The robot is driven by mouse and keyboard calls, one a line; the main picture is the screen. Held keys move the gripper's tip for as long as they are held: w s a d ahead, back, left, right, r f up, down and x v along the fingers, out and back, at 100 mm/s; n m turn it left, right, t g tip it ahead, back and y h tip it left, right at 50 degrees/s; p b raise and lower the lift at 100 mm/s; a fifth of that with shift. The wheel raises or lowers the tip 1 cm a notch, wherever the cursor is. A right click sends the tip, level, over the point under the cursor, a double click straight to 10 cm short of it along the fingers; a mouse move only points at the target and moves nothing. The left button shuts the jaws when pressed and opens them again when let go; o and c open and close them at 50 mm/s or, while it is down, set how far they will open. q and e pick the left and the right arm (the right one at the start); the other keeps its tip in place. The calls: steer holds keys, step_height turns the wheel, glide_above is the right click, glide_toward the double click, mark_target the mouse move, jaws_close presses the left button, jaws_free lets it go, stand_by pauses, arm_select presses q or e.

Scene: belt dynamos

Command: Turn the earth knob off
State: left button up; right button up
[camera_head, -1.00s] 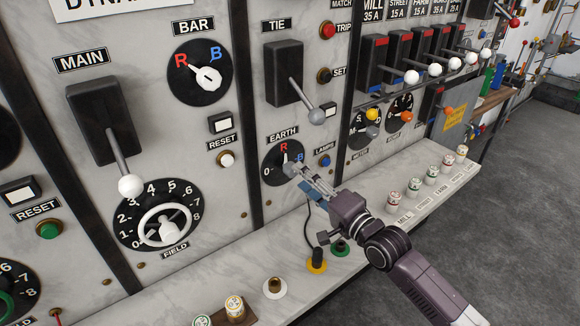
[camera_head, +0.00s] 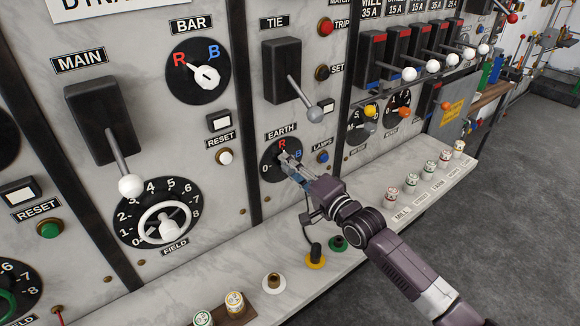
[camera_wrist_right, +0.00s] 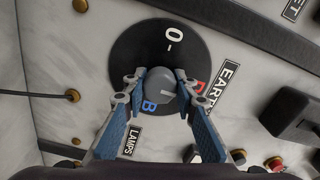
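The earth knob (camera_wrist_right: 160,88) is a small grey knob in the middle of a round black dial (camera_head: 268,163) marked 0, R and B, under the EARTH label (camera_head: 281,134). My right gripper (camera_head: 284,160) is at the dial. In the wrist view its two fingers (camera_wrist_right: 160,80) stand apart, one on each side of the knob, and I cannot see a firm grip. In the head view the gripper hides the knob. My left gripper is not in view.
The tie lever (camera_head: 298,82) hangs above the dial. The blue lamps button (camera_head: 322,157) is close on its right. Below, a marble ledge (camera_head: 372,233) holds a yellow-based plug (camera_head: 315,257), a green-based socket (camera_head: 338,243) and several fuses.

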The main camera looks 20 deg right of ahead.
steer(key=c, duration=0.4)
steer(key=shift+c, duration=0.2)
steer(key=shift+n, duration=0.3)
steer(key=n, duration=0.3)
steer(key=shift+n, duration=0.3)
steer(key=n+p, duration=0.1)
steer(key=n, duration=0.3)
steer(key=shift+n, duration=0.3)
steer(key=n, duration=0.4)
steer(key=shift+n, duration=2.5)
